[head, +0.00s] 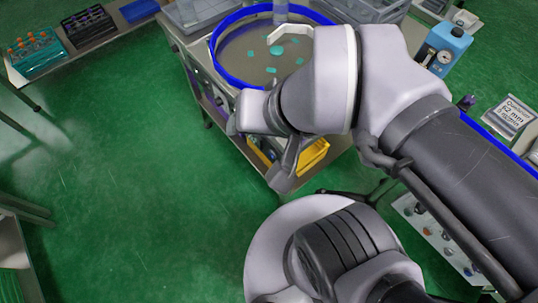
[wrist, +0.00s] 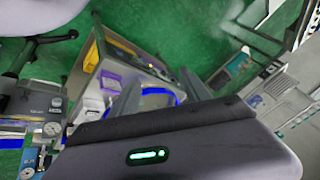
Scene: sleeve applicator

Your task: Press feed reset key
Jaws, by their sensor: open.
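My gripper (wrist: 160,76) shows in the wrist view with its two grey fingers apart and nothing between them. In the head view it hangs beside the front of the steel feeder cabinet, partly hidden by my own arm. The cabinet carries a round bowl with a blue rim (head: 214,62) and teal pieces inside. In the wrist view the blue rim (wrist: 180,97) shows behind the fingers. A purple panel (wrist: 111,83) sits on the cabinet, left of the fingers. I cannot make out the feed reset key in either view.
A yellow bin (head: 314,155) sits low in the cabinet. Racks of parts (head: 36,52) stand on a table at upper left. The green floor (head: 130,190) at left is clear.

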